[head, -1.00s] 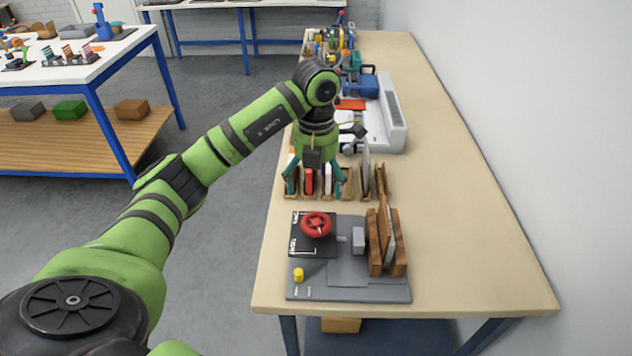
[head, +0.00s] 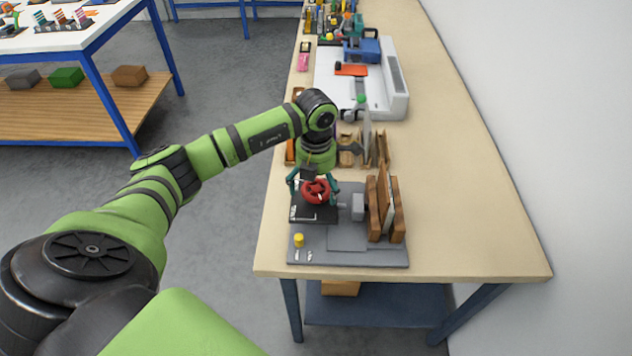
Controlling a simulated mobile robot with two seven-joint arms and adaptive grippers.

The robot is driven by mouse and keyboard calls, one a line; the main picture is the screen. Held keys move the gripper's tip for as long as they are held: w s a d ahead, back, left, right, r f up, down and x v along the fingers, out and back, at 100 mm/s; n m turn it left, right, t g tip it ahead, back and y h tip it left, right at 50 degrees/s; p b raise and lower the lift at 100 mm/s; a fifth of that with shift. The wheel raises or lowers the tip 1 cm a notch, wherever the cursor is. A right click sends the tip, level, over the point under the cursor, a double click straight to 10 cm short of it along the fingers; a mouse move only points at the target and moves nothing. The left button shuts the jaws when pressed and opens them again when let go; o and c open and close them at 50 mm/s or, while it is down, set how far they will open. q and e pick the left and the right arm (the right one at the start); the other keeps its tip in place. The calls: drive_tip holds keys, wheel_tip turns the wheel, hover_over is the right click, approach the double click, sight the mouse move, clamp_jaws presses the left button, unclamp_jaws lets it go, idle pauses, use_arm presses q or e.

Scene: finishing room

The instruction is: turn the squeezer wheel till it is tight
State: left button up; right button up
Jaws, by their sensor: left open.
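The red squeezer wheel (head: 316,192) sits on a black plate (head: 313,214) at the left of the grey squeezer base (head: 345,245) on the bench. Right of it are a grey block (head: 358,207) and upright wooden boards (head: 387,210) with a thin sheet or book between them. My left gripper (head: 315,188) is open and points down over the wheel, with a finger at each side of it. I cannot tell whether the fingers touch the wheel. My right gripper is not in view.
A yellow knob (head: 299,240) stands on the base's front left corner. Behind the squeezer are wooden holders (head: 375,148) and a white machine (head: 390,85). The bench top (head: 470,220) is clear to the right, up to the wall.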

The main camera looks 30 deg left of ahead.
use_arm(q)
drive_tip(key=c, duration=1.1)
drive_tip(key=m+b, duration=0.1)
drive_tip(key=b, duration=0.1)
drive_tip(key=m+b, duration=0.1)
drive_tip(key=shift+f+b, duration=0.35)
drive_tip(key=shift+c, duration=0.2)
drive_tip(key=shift+s+r+m+b, duration=0.15)
drive_tip(key=shift+m+b, duration=0.35)
drive_tip(key=shift+m, duration=0.4)
drive_tip(key=shift+r, duration=0.1)
drive_tip(key=o, duration=1.1)
drive_tip(key=shift+o, duration=0.2)
drive_tip(key=shift+r, duration=0.1)
